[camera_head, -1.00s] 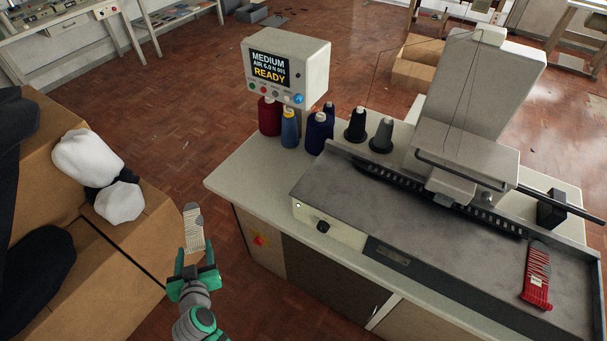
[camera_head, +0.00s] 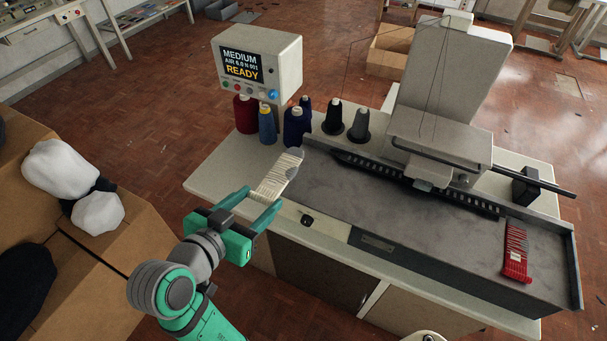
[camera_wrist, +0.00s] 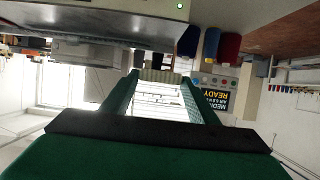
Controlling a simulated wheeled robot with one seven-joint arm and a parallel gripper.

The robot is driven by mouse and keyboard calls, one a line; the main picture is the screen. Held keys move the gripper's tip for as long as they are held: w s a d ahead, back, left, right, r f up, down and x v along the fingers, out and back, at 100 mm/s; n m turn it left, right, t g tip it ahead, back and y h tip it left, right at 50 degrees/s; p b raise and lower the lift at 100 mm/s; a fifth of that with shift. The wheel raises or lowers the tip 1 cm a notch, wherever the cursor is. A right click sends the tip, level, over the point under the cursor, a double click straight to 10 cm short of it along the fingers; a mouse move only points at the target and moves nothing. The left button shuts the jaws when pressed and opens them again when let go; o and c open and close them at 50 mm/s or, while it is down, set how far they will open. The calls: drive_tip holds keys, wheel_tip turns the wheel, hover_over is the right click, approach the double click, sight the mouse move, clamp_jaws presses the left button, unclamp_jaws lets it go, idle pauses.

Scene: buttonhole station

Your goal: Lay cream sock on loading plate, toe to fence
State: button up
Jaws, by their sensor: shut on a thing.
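My gripper (camera_head: 257,207) is shut on the cream sock (camera_head: 277,178), which has a grey end pointing away from the jaws. In the head view the sock is over the left front part of the machine table. The grey loading plate (camera_head: 400,222) is a long flat bed on the machine, to the right of the sock. A raised dark fence (camera_head: 415,183) with a toothed strip runs along its back edge.
A red striped sock (camera_head: 516,252) lies at the plate's right end. Thread cones (camera_head: 293,126) and a control box reading READY (camera_head: 258,68) stand behind the table's left side. Cardboard boxes (camera_head: 130,238) with white and dark bundles are at the left. The plate's middle is clear.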

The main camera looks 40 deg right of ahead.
drive_tip(key=x, duration=0.8)
drive_tip(key=shift+s+d+f, duration=0.15)
drive_tip(key=shift+d+f, duration=0.05)
drive_tip(key=shift+d, duration=0.15)
hover_over(291, 197)
drive_tip(key=f, duration=0.6)
drive_tip(key=shift+s+a, duration=0.1)
drive_tip(key=shift+a, duration=0.1)
drive_tip(key=shift+d+f, duration=0.15)
drive_tip(key=shift+f, duration=1.5)
drive_tip(key=shift+f, duration=0.15)
drive_tip(key=o, duration=1)
